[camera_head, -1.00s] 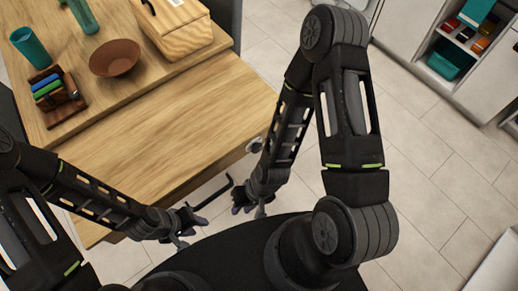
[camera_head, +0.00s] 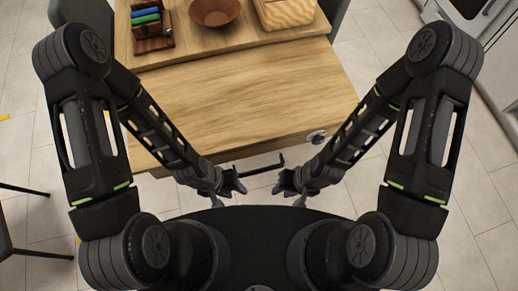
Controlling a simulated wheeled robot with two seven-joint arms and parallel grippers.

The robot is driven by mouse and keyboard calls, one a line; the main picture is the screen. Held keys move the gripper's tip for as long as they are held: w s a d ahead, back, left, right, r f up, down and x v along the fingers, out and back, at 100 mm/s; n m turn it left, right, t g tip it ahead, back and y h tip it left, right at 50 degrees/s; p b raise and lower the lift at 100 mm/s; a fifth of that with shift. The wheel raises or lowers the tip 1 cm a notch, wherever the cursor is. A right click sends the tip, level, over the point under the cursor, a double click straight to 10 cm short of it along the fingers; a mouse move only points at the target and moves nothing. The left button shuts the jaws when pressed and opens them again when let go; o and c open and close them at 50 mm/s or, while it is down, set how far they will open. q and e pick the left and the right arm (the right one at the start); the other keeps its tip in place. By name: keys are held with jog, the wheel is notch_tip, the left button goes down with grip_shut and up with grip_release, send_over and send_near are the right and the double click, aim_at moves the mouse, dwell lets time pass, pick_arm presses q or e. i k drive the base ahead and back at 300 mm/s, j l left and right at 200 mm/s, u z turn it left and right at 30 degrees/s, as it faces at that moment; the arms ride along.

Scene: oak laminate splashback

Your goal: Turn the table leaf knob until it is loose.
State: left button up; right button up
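A dark bar (camera_head: 262,168) shows below the table's near edge, between my grippers. Dark chair parts (camera_head: 22,190) stand at left. Tiled floor is open at right.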

aim_at(318, 140)
jog(key=l, duration=0.5)
jog(key=k+l+u, duration=0.1)
jog(key=l, duration=0.95)
jog(key=k+l+u, duration=0.15)
jog(key=l, duration=0.85)
jog(key=k+l+u, duration=0.1)
jog(key=l, duration=0.4)
jog(key=k+l, duration=0.15)
jog(key=l, duration=0.35)
jog(key=k+l+u, duration=0.1)
jog(key=l, duration=0.4)
